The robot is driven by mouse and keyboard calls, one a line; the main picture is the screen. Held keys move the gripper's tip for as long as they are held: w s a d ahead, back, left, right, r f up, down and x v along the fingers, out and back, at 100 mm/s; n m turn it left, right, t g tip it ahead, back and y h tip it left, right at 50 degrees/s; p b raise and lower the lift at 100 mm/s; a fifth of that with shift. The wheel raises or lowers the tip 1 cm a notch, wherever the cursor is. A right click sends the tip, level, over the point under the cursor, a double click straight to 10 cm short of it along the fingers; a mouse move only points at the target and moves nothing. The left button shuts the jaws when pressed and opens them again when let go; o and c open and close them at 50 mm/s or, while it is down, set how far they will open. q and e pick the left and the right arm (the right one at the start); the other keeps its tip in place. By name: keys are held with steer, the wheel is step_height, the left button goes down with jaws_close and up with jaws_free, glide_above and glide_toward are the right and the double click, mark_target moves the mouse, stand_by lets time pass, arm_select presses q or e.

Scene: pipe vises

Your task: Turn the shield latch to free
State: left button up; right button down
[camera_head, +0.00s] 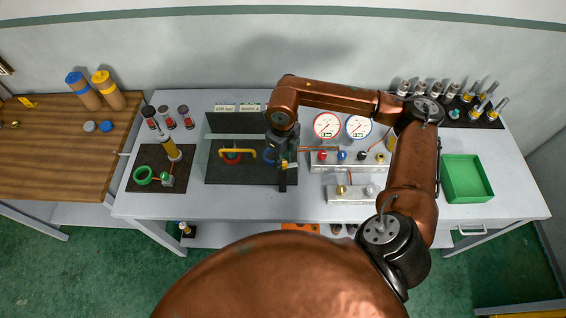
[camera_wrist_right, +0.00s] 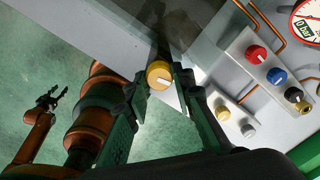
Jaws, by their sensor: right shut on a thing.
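The shield latch appears to be the round yellow knob (camera_wrist_right: 158,76) with a white mark, seen in the right wrist view at the edge of the clear shield (camera_wrist_right: 190,22). My right gripper (camera_wrist_right: 163,88) is shut on this knob, one green finger on each side. In the head view my right gripper (camera_head: 284,172) is at the front right of the black bay, and its hand hides the knob. My left gripper (camera_wrist_right: 50,97) shows small at the left of the right wrist view, away from the bench; its jaws are too small to judge.
The bay holds a red ring with a yellow handle (camera_head: 240,153) and a partly hidden blue ring (camera_head: 269,155). A manifold with colored knobs (camera_head: 348,156) stands close right, below two gauges (camera_head: 327,126). A green tray (camera_head: 466,178) is far right. The bench front (camera_head: 235,205) is clear.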

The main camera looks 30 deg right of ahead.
steer(key=shift+m+b, duration=0.5)
steer(key=shift+m, duration=0.6)
steer(key=c, duration=1.7)
jaws_free()
steer(key=shift+o, duration=0.2)
step_height(320, 180, up, 12)
